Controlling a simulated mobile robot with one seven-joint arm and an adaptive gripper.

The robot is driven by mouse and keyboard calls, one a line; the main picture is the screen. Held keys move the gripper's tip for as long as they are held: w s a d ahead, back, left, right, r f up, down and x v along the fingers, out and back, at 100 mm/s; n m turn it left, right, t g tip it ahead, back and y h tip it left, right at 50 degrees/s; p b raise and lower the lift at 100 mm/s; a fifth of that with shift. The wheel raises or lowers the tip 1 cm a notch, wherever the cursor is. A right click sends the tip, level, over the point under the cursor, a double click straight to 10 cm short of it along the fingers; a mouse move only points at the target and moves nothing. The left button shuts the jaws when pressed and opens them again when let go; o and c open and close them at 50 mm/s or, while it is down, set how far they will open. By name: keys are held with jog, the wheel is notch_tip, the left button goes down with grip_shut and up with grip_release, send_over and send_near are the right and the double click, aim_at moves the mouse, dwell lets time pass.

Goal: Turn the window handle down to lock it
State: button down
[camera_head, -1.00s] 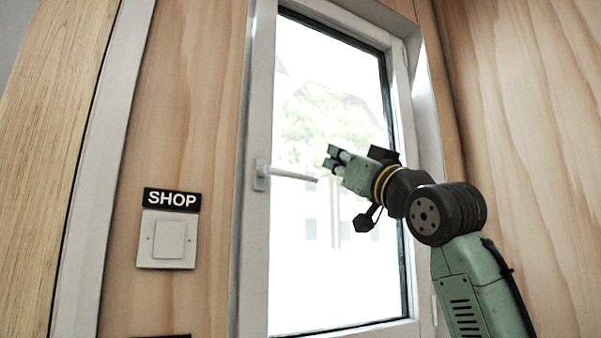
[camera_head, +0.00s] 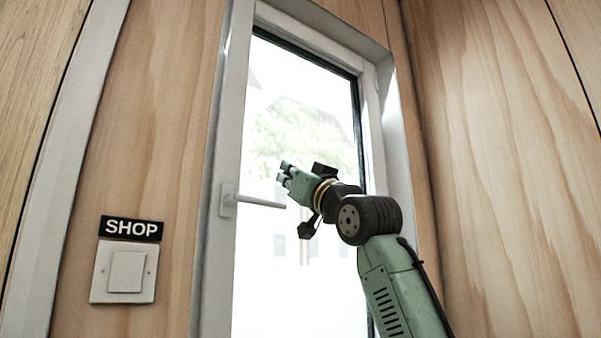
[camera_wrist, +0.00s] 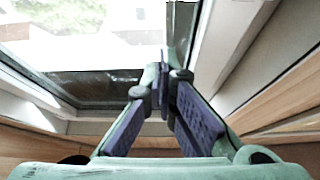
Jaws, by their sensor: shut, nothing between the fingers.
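The white window handle (camera_head: 258,202) sits on the left side of the window frame and points to the right, close to level. My gripper (camera_head: 283,172) is in front of the glass, just above the free end of the handle. In the head view I cannot tell whether it touches the handle. In the wrist view my gripper (camera_wrist: 165,72) shows its fingertips together with nothing between them. The handle does not show clearly in the wrist view. The window (camera_head: 300,130) looks shut in its white frame.
A white light switch (camera_head: 125,272) with a SHOP sign (camera_head: 131,228) above it is on the wooden wall to the left. A wooden side wall (camera_head: 500,150) stands to the right of the window. The window's deep white reveal (camera_head: 397,150) borders it on the right.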

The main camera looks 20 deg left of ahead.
jog(key=a+f, duration=0.1)
jog(key=w+a+f, duration=0.1)
jog(key=f, duration=0.1)
jog(key=shift+w+b, duration=0.2)
jog(key=shift+b, duration=0.2)
jog(key=shift+w, duration=0.1)
